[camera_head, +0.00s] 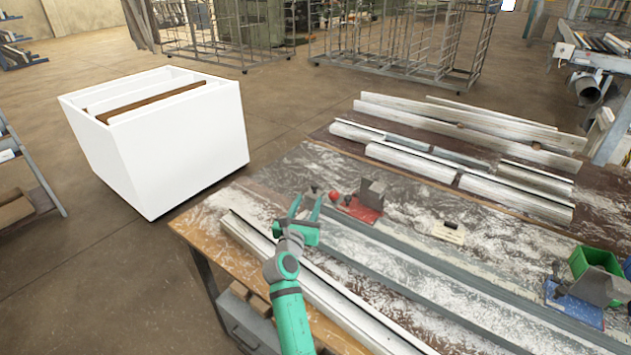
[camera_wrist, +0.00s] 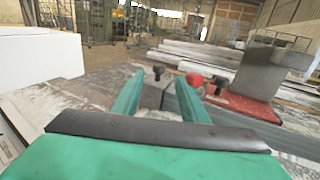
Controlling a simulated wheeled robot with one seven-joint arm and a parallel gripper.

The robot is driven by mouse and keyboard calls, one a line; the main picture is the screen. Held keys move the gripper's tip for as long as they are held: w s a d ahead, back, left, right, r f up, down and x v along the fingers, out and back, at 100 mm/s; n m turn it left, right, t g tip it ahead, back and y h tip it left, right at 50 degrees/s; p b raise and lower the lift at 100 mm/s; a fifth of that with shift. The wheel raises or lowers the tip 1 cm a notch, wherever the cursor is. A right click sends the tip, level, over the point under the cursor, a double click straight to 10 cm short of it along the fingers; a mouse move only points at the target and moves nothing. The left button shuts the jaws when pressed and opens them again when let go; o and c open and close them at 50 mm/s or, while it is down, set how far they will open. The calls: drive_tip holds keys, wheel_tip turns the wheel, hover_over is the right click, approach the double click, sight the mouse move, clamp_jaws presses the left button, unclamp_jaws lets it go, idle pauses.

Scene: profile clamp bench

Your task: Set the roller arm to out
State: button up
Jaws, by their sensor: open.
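My gripper (camera_head: 307,203) is open over the left end of the bench, its two green fingers apart. In the wrist view, a small grey block (camera_wrist: 152,96) topped by a dark knob (camera_wrist: 158,71) shows between the fingers (camera_wrist: 160,80), farther forward. No contact is visible. Just right of it is a clamp with a red base (camera_head: 358,210), a grey upright block (camera_head: 371,192) and a red ball knob (camera_head: 335,196); the knob also shows in the wrist view (camera_wrist: 195,79). I cannot tell which part is the roller arm or how it is set.
Long profiles (camera_head: 345,303) run along the bench front; more profiles (camera_head: 480,130) lie at the back. A pale block (camera_head: 447,232) lies mid-bench. A blue-based clamp (camera_head: 574,304) and green bin (camera_head: 594,262) stand at right. A white crate (camera_head: 185,140) stands left on the floor.

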sight(312, 187)
drive_tip(key=x, duration=0.8)
drive_tip(key=shift+w+a, duration=0.3)
drive_tip(key=shift+w, duration=0.1)
drive_tip(key=shift+w+d, duration=0.4)
drive_tip(key=shift+d, duration=0.15)
drive_tip(key=shift+a, duration=0.1)
drive_tip(key=shift+c, duration=0.2)
clamp_jaws()
